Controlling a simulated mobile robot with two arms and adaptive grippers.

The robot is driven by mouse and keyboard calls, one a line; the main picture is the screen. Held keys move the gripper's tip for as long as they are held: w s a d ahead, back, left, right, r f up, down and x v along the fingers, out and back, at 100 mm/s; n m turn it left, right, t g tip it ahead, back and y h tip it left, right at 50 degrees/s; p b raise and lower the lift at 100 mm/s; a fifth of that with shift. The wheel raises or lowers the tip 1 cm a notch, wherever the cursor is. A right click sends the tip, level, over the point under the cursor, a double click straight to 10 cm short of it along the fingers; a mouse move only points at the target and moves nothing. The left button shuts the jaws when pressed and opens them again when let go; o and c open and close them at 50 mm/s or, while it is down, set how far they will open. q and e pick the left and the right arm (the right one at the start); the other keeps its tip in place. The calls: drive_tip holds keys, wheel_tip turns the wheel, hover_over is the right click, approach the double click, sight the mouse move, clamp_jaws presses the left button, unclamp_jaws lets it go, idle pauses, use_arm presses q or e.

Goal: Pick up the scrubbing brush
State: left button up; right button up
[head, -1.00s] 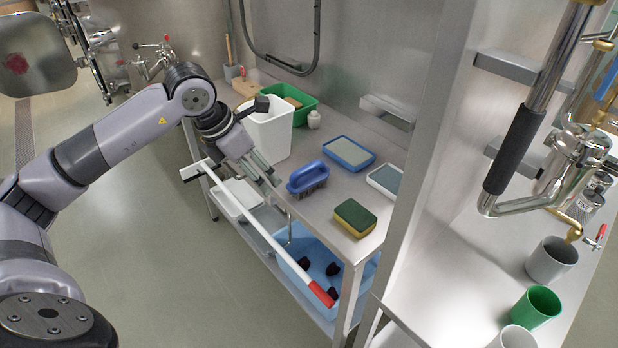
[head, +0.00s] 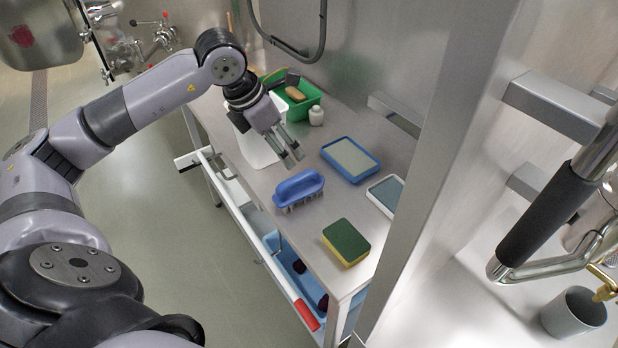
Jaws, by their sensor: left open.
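The scrubbing brush (head: 298,188) is blue with a looped handle and grey bristles. It stands bristles down on the steel table (head: 262,183), near its front edge. My left gripper (head: 293,158) is open and empty, just behind the brush and above the table, with its fingers pointing down toward the right. It looks apart from the brush. My right gripper is not in the head view.
A green-and-yellow sponge (head: 346,242) lies right of the brush. A blue-rimmed tray (head: 350,159) and a white-rimmed tray (head: 386,195) lie behind. A white bin (head: 258,150), a small white bottle (head: 316,116) and a green crate (head: 306,99) stand at the back left. A red-ended rail (head: 306,314) runs along the front.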

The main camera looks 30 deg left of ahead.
use_arm(q)
drive_tip(key=p, duration=0.2)
approach(304, 186)
drive_tip(key=x, duration=0.4)
drive_tip(key=shift+w+a, duration=0.1)
drive_tip(key=shift+w, duration=0.2)
drive_tip(key=shift+f, duration=0.4)
drive_tip(key=p+x, duration=0.2)
drive_tip(key=x, duration=0.2)
drive_tip(key=shift+d+f, duration=0.2)
drive_tip(key=shift+f, duration=0.35)
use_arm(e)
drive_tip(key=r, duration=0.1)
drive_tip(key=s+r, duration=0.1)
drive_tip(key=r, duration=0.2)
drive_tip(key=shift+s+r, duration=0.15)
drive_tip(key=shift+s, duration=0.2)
use_arm(q)
drive_tip(key=shift+c, duration=0.2)
drive_tip(key=c, duration=1.3)
drive_tip(key=shift+w+r, duration=0.1)
